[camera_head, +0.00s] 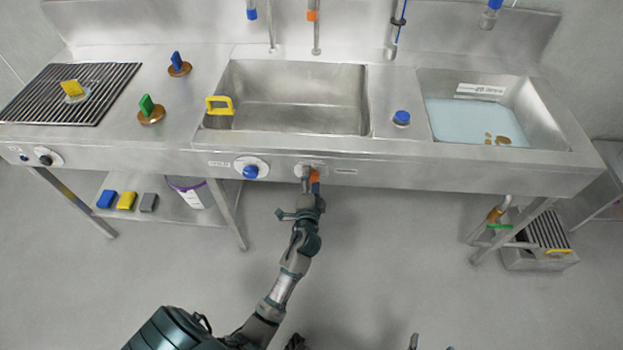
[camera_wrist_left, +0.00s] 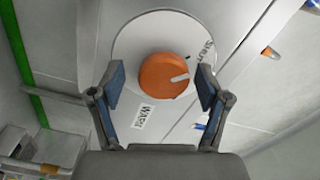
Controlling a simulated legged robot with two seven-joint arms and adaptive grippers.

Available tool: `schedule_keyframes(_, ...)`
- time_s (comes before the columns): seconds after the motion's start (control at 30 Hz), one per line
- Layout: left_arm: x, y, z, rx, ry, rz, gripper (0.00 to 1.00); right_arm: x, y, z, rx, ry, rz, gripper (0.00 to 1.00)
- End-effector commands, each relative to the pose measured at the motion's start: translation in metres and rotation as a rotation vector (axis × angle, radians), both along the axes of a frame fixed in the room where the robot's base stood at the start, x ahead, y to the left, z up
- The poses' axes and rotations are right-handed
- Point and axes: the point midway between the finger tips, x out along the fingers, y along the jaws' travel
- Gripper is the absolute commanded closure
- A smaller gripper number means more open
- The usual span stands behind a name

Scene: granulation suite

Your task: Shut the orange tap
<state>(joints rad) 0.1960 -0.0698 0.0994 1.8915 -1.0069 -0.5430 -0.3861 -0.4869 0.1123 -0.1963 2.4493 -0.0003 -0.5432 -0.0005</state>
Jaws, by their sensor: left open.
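The orange tap (camera_head: 315,177) is a round knob on the front panel of the steel sink unit, mostly hidden behind my left gripper (camera_head: 311,186) in the head view. In the left wrist view the orange knob (camera_wrist_left: 160,76) sits on a round white plate (camera_wrist_left: 130,50). Its pale pointer mark faces right, a little below the word "SHUT" on the plate. My left gripper (camera_wrist_left: 160,90) is open, with its fingers on either side of the knob and visible gaps to both. What look like my right gripper's two tips (camera_head: 431,345) stand apart at the bottom edge.
A blue knob (camera_head: 251,168) is on the same panel, left of the orange one. Above are an empty basin (camera_head: 290,100) and a water-filled basin (camera_head: 475,115). A lower shelf (camera_head: 160,205) holds sponges and a bucket. The floor before the unit is clear.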

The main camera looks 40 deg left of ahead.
Motion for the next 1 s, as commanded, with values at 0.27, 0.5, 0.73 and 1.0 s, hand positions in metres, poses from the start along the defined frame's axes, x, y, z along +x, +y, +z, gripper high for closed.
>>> schedule_keyframes(0.27, -0.046, -0.028, -0.002, -0.005, 0.004, 0.0, 0.24, 0.0, 0.0, 0.0, 0.0, 0.0, -0.001, 0.19)
schedule_keyframes(0.5, -0.085, -0.052, -0.003, -0.005, 0.006, 0.002, 0.24, 0.0, 0.0, 0.0, -0.001, 0.001, -0.001, 0.19)
schedule_keyframes(0.73, -0.098, -0.061, -0.003, -0.003, 0.006, 0.001, 0.24, 0.0, -0.001, 0.0, -0.001, 0.001, -0.002, 0.19)
schedule_keyframes(1.0, -0.098, -0.061, -0.003, -0.002, 0.005, 0.0, 0.24, 0.001, -0.001, -0.001, -0.001, 0.002, -0.002, 0.19)
